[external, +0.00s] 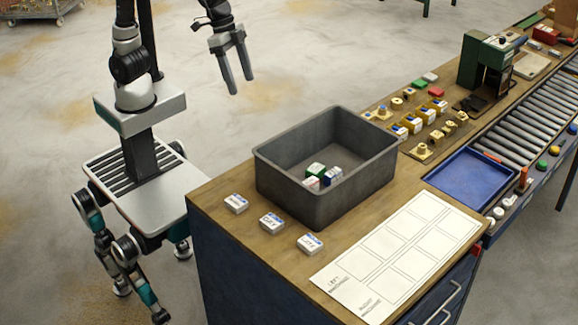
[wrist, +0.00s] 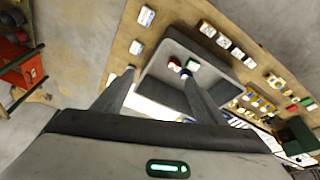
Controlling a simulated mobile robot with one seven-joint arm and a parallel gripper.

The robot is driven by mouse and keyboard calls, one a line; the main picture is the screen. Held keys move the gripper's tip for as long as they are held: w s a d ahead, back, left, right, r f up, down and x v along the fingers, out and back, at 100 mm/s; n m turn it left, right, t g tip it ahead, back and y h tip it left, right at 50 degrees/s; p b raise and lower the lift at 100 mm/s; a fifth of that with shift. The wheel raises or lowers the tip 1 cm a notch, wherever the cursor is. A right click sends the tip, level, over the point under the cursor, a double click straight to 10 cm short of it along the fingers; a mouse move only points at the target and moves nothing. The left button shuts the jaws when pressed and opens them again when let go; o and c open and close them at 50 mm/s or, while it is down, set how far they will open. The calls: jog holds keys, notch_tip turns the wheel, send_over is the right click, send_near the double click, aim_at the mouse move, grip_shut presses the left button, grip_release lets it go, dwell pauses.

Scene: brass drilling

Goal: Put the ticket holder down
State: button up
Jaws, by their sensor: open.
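My gripper (external: 240,86) is open and empty, held in the air to the left of the bench and behind the grey bin. Its two spread fingers (wrist: 158,76) also show in the wrist view, with nothing between them. Several small white blocks with printed tops, perhaps ticket holders, are in view. One (external: 236,204), a second (external: 271,222) and a third (external: 310,243) lie apart on the wooden bench top in front of the bin. I cannot tell which thing is the ticket holder. A green-and-white block (external: 315,170) lies with other blocks inside the grey bin (external: 290,191).
A white printed sheet (external: 398,262) with empty boxes lies at the bench's front right. A blue tray (external: 470,180) is beyond it. Yellow holders and brass parts (external: 412,124) stand behind the bin, near a green machine (external: 482,62) and a roller conveyor (external: 515,125).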

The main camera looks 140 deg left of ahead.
jog(key=s+d+f+m+t, duration=0.1)
jog(key=s+d+m, duration=0.1)
jog(key=s+d, duration=0.4)
jog(key=s+d+f+m+t, duration=0.1)
jog(key=s+d, duration=0.5)
jog(key=s, duration=0.8)
jog(key=shift+f+m+h, duration=0.4)
jog(key=shift+f+m, duration=0.2)
jog(key=shift+m, duration=0.1)
jog(key=shift+f, duration=0.1)
notch_tip(320, 180, down, 28)
jog(key=b, duration=2.8)
jog(key=shift+f+b, duration=0.15)
jog(key=shift+b, duration=0.15)
notch_tip(320, 180, up, 22)
jog(key=p, duration=2.1)
jog(key=shift+f+p, duration=0.25)
jog(key=shift+p, duration=0.05)
